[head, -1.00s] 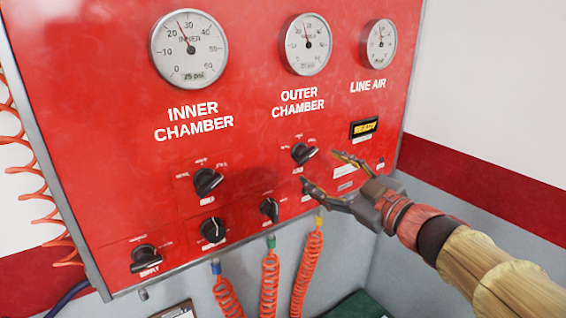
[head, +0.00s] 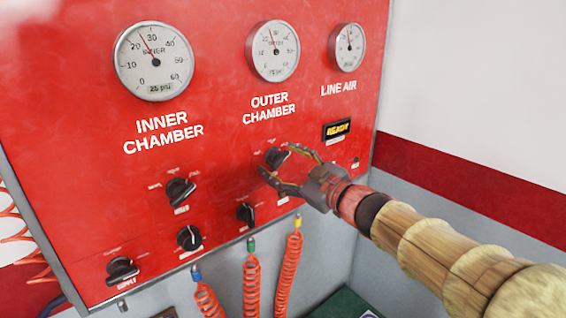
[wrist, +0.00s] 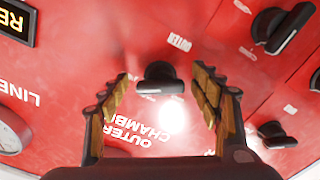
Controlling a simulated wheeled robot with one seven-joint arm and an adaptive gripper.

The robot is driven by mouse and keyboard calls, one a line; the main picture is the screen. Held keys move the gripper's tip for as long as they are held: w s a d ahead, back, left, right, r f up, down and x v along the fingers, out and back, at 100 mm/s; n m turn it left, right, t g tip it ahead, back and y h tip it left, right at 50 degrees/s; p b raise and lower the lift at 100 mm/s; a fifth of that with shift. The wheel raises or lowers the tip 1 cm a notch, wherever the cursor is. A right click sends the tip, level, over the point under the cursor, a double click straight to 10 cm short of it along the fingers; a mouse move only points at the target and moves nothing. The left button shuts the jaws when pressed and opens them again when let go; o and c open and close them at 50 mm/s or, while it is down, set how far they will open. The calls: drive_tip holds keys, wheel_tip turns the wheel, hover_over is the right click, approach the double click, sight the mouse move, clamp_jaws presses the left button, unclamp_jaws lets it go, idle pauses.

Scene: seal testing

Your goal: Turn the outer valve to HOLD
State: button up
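The outer valve (head: 277,157) is a black knob on the red panel under the OUTER CHAMBER lettering. It also shows in the wrist view (wrist: 161,80), where its grip bar lies roughly across the picture. My gripper (head: 279,160) is open, with its fingertips at either side of this knob. In the wrist view my gripper (wrist: 161,70) shows a gap between each finger and the knob, so no contact is seen. The small position labels around the knob are too blurred to read, and the fingers partly cover it in the head view.
The inner chamber knob (head: 180,191) is to the left. Lower knobs (head: 188,238) and (head: 246,213) and the supply knob (head: 122,270) sit below. Orange coiled hoses (head: 288,275) hang under the panel. A yellow-lit display (head: 337,130) is right of the outer valve.

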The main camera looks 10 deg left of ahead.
drive_tip(key=shift+c, duration=0.5)
drive_tip(key=c, duration=1.1)
drive_tip(key=shift+o, duration=0.2)
drive_tip(key=shift+f+n+b, duration=0.1)
drive_tip(key=shift+n+b, duration=0.3)
drive_tip(key=shift+b, duration=0.05)
drive_tip(key=n+b, duration=0.4)
drive_tip(key=shift+n, duration=0.4)
drive_tip(key=n+b, duration=0.3)
drive_tip(key=shift+w, duration=0.1)
drive_tip(key=shift+n+b, duration=0.8)
drive_tip(key=shift+n, duration=0.7)
drive_tip(key=shift+r, duration=0.2)
